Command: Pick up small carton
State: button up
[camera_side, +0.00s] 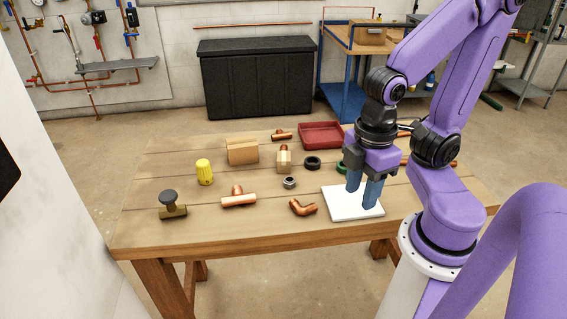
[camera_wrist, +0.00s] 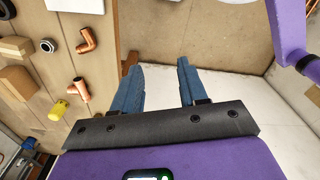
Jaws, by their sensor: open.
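The small carton (camera_side: 284,162) is a tan cardboard box near the middle of the wooden table, with a copper piece showing just behind its top.
A larger carton (camera_side: 242,151) stands left of the small one. A black ring (camera_side: 312,162), a grey nut (camera_side: 289,183), a copper tee (camera_side: 238,198), a copper elbow (camera_side: 303,208), a yellow cap (camera_side: 204,172) and a valve (camera_side: 172,205) lie around. A red tray (camera_side: 321,135) sits behind.

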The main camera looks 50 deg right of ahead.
dwell(0.3)
jog(key=o, duration=0.6)
jog(key=shift+o, duration=0.2)
jog(key=shift+w, duration=0.1)
